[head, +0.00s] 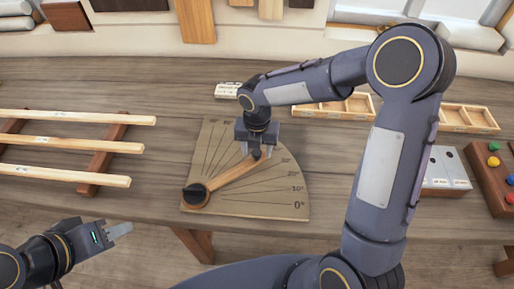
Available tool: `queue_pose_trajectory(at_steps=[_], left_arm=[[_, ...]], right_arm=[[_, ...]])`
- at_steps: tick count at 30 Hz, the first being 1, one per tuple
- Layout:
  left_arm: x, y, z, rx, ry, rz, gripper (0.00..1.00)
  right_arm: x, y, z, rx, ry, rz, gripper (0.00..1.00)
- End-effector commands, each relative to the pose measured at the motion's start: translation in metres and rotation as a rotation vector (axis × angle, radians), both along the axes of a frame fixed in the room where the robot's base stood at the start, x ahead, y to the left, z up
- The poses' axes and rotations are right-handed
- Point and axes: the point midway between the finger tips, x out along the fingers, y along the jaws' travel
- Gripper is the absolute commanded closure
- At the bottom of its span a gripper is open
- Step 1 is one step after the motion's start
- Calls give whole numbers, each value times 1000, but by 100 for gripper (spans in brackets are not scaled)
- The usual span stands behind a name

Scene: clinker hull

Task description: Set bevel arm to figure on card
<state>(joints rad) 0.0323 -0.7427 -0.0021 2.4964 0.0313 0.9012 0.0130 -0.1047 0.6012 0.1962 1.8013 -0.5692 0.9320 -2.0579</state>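The fan-shaped bevel board (265,208) lies on the bench, with angle lines and labels; 0°, 10° and 20° are legible along its right side. The wooden bevel arm (232,174) runs from a black pivot knob (196,195) up and right, pointing above the 20° label. My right gripper (257,153) points down over the arm's outer end, at a small dark knob. It hides the tip and nearby labels, and its finger gap is unclear. A small white card (227,90) stands behind the board; its figure is too small to read. My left gripper (120,230) is low at left, away from the board.
A rack of pale wooden strips (75,143) lies left of the board. Shallow wooden trays (468,118) stand at back right, partly behind my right arm. A block with coloured knobs (490,180) is at the right edge. The bench front edge runs below the board.

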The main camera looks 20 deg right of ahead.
Motion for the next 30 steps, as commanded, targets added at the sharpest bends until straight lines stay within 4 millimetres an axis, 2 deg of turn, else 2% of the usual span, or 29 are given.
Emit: queue_pose_trajectory(at_steps=[8, 21, 30], left_arm=[[0, 0, -1, 0, 0, 0, 64], [0, 0, -8, 0, 0, 0, 64], [0, 0, -8, 0, 0, 0, 64]], right_arm=[[0, 0, 4, 1, -1, -2, 50], [1, 0, 69, 0, -2, -1, 50], [0, 0, 78, 0, 1, 0, 50]])
